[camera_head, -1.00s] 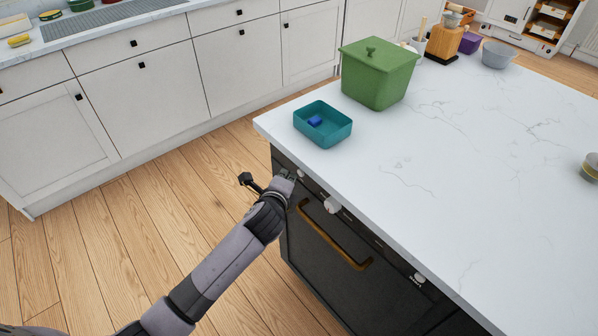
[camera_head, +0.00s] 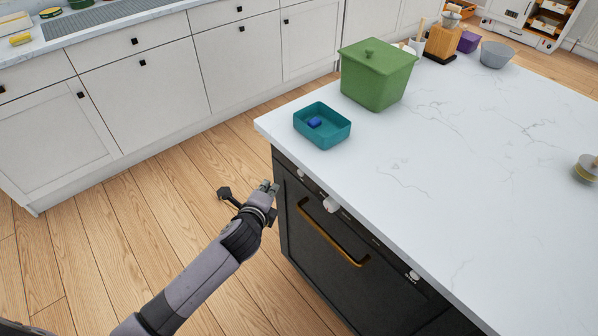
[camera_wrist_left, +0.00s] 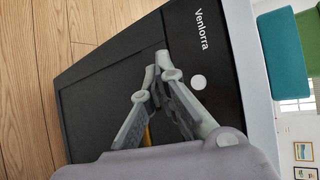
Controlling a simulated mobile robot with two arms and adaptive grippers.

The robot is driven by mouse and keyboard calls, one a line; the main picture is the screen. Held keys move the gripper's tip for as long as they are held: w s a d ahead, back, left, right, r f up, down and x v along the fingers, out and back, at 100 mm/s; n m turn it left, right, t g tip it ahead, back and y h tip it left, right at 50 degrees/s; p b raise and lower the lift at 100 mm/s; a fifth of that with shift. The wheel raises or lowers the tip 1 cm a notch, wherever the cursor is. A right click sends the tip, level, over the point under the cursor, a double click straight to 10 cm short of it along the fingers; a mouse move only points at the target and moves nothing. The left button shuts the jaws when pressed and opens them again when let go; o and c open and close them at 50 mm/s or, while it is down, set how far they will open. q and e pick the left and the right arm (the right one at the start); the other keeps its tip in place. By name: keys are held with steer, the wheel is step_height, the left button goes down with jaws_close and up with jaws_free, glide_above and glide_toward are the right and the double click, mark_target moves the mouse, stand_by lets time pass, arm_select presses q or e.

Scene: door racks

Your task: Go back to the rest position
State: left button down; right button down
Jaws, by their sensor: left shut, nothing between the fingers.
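My left gripper (camera_head: 268,188) is beside the front left corner of the island, below the countertop edge and apart from the oven front. In the left wrist view the left gripper's fingers (camera_wrist_left: 160,72) meet at the tips, shut and empty. Behind them is the black oven front (camera_wrist_left: 100,95), which in the head view has a gold handle (camera_head: 333,236) and white knobs. My right gripper is not in view.
The white marble countertop (camera_head: 470,180) holds a teal tray (camera_head: 328,137) with a small blue item (camera_head: 314,122), and a green lidded box (camera_head: 377,80). White cabinets (camera_head: 150,85) stand across the wooden floor (camera_head: 150,200). The floor left of my arm is clear.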

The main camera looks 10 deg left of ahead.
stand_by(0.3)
arm_select(q)
steer(key=s+a+f+n+g, duration=0.1)
steer(key=s+f+n+g, duration=0.15)
steer(key=s+f, duration=0.55)
steer(key=s+a+f+n+g, duration=0.2)
steer(key=s+f+n, duration=0.15)
steer(key=f, duration=0.85)
steer(key=s+a+f+n+g, duration=0.1)
steer(key=s+f+n+g, duration=0.3)
steer(key=f, duration=0.6)
steer(key=s+f+n+g, duration=0.1)
steer(key=s+f+n, duration=0.2)
steer(key=s, duration=0.8)
steer(key=s+f+n+g, duration=0.1)
steer(key=s+f+n, duration=0.2)
steer(key=s+f, duration=0.3)
steer(key=s+f+n+g, duration=0.1)
steer(key=s+f+n, duration=0.2)
steer(key=s, duration=1.3)
step_height(320, 180, down, 3)
steer(key=shift+r, duration=0.15)
steer(key=shift+g, duration=0.25)
